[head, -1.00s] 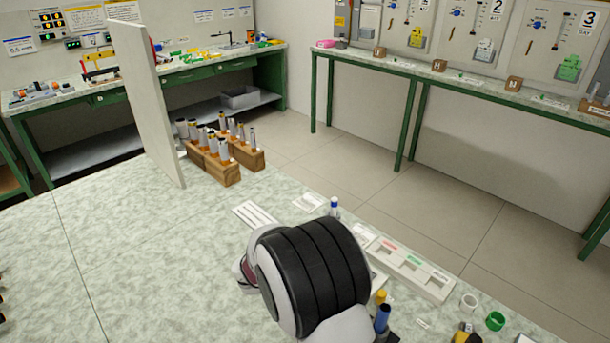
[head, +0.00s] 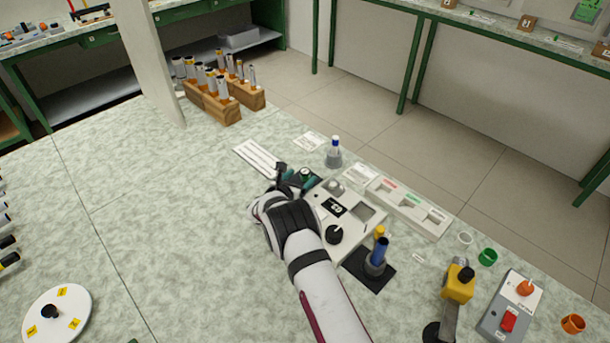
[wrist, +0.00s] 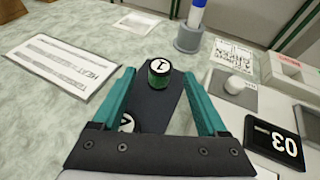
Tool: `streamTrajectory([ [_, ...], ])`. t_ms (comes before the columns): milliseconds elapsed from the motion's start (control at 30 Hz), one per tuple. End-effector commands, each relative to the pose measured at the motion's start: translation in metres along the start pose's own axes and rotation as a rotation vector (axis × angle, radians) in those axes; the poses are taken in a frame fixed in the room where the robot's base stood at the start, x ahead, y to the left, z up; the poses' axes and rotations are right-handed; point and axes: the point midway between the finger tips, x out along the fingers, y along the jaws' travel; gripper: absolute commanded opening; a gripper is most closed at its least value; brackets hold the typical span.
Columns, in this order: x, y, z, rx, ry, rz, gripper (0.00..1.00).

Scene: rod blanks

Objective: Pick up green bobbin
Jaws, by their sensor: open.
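A green bobbin (wrist: 159,74) with a white top marked with a dark figure stands upright on a dark strip (wrist: 150,104) in the wrist view. It also shows small in the head view (head: 305,173). My gripper (wrist: 158,76) has two teal fingers spread apart. In the wrist view the bobbin appears between the fingertips, with a gap on each side. I cannot tell the height of the fingertips relative to it. A second white-topped piece (wrist: 126,122) on the strip is partly hidden by the gripper.
A grey holder with a blue-and-white bottle (head: 334,152) stands behind the gripper. A grey device (head: 352,220) and a compartment tray (head: 412,205) lie to the right. A white printed card (head: 258,160) lies left. The table's left part is largely clear.

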Motion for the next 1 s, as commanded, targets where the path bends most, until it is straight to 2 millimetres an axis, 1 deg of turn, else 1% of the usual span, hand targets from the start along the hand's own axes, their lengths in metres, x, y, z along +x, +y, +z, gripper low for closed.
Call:
streamTrajectory([
  [33,0.009,-0.001,-0.001,0.002,0.0,-0.002,0.76],
  [133,0.021,0.0,0.0,0.001,-0.001,-0.001,0.76],
  [200,0.024,0.0,0.0,0.001,0.0,-0.001,0.76],
  [367,0.024,0.0,0.0,0.0,0.0,-0.001,0.76],
  [467,0.024,0.0,0.0,0.0,0.0,-0.001,0.6],
  [500,0.024,0.0,0.0,0.0,0.0,-0.001,0.52],
  [567,0.024,0.0,0.0,0.0,0.0,-0.001,0.42],
  [700,0.024,0.0,0.0,0.001,0.0,-0.001,0.16],
  [800,0.024,0.0,0.0,0.001,0.0,-0.001,0.0],
  [1000,0.024,0.0,0.0,0.001,0.0,-0.001,0.0],
])
